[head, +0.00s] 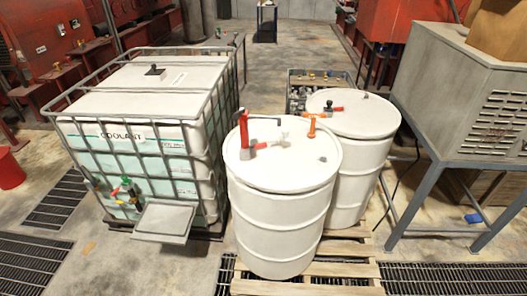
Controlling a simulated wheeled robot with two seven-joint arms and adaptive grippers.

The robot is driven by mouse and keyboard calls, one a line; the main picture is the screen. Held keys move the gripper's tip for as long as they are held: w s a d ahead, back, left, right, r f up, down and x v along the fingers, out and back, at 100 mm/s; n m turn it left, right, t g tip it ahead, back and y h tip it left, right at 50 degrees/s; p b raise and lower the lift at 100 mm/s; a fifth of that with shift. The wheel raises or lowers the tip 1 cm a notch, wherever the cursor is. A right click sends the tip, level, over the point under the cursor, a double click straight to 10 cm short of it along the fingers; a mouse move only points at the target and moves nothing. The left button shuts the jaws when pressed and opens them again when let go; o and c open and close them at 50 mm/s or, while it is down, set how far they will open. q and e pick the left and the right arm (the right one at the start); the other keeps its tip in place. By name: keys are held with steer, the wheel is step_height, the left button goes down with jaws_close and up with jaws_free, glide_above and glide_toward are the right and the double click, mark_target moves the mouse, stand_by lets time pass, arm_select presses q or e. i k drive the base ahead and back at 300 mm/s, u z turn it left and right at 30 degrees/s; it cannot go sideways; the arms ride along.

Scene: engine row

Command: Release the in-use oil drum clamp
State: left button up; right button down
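Two white oil drums stand on a wooden pallet in the middle of the head view. The front drum (278,222) has an upright red pump (242,128) on its lid. At the pump's foot is a grey clamp block (247,153) with a short red lever (262,145) pointing right. A white spout (283,136) lies nearby. The back drum (361,165) has a dark knob and a red lever (337,108) on its lid. An orange fitting (312,125) shows between the drums. Whether either clamp is closed cannot be told. Neither of my grippers is in view.
A caged coolant tank (139,130) stands close on the left. A grey cabinet on a metal stand (455,95) is at the right. A crate of bottles (312,84) sits behind the drums.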

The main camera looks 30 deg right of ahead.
mark_target(259, 146)
steer(key=z, duration=0.4)
steer(key=i, duration=0.8)
steer(key=z, duration=0.6)
